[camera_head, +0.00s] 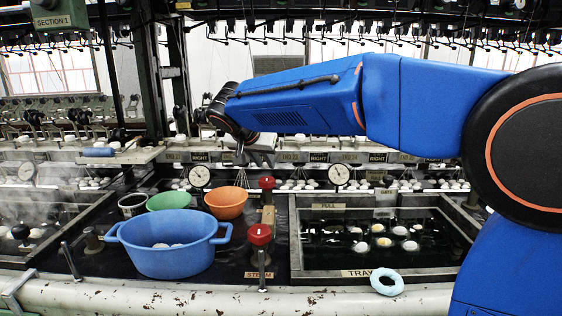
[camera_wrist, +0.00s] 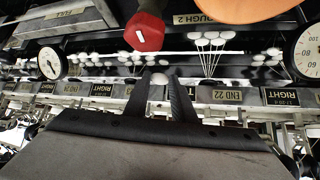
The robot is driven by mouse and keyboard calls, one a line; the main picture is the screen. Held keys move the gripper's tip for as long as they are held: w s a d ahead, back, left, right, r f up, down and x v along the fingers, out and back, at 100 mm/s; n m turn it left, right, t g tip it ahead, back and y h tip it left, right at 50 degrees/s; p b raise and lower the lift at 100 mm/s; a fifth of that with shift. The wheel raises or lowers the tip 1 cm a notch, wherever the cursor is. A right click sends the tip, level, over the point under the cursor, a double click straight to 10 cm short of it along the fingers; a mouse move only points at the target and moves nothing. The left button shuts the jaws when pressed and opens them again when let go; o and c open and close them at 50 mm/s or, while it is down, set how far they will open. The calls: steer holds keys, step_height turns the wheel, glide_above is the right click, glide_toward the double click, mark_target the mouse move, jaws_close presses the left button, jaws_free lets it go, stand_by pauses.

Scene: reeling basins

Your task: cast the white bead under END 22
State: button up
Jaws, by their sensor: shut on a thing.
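My gripper (camera_wrist: 158,92) is shut on a small white bead (camera_wrist: 159,78) held between its fingertips in the wrist view. In the head view my gripper (camera_head: 254,148) hangs above the far side of the basin, near the row of END plates; the bead cannot be made out there. The END 22 plate (camera_wrist: 222,95) shows upside down in the wrist view, right of the fingers. A fan of pale threads (camera_wrist: 208,62) runs from a cluster of white cocoons to a point close to that plate. The held bead is apart from the plate.
A blue pot (camera_head: 168,258), a green bowl (camera_head: 169,201) and an orange bowl (camera_head: 226,203) stand left of centre. Red-topped valves (camera_head: 260,234) rise beside them. A dark basin (camera_head: 330,249) with floating cocoons lies right. Dial gauges (camera_head: 199,176) line the back.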

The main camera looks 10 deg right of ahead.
steer(key=w+a+n+t+y, duration=0.1)
steer(key=w+a+n+y, duration=0.25)
steer(key=a, duration=0.25)
steer(key=shift+h, duration=0.45)
steer(key=shift+s+a+f, duration=0.1)
steer(key=shift+s+f, duration=0.05)
steer(key=shift+f, duration=1)
steer(key=shift+s+a+f, duration=0.1)
steer(key=shift+s+f, duration=0.1)
steer(key=shift+f, duration=0.95)
steer(key=shift+s+a+f, duration=0.1)
steer(key=shift+s+f, duration=0.05)
steer(key=shift+f, duration=1)
steer(key=o, duration=0.7)
steer(key=v, duration=1.7)
steer(key=shift+s+r, duration=0.15)
steer(key=shift+s, duration=0.1)
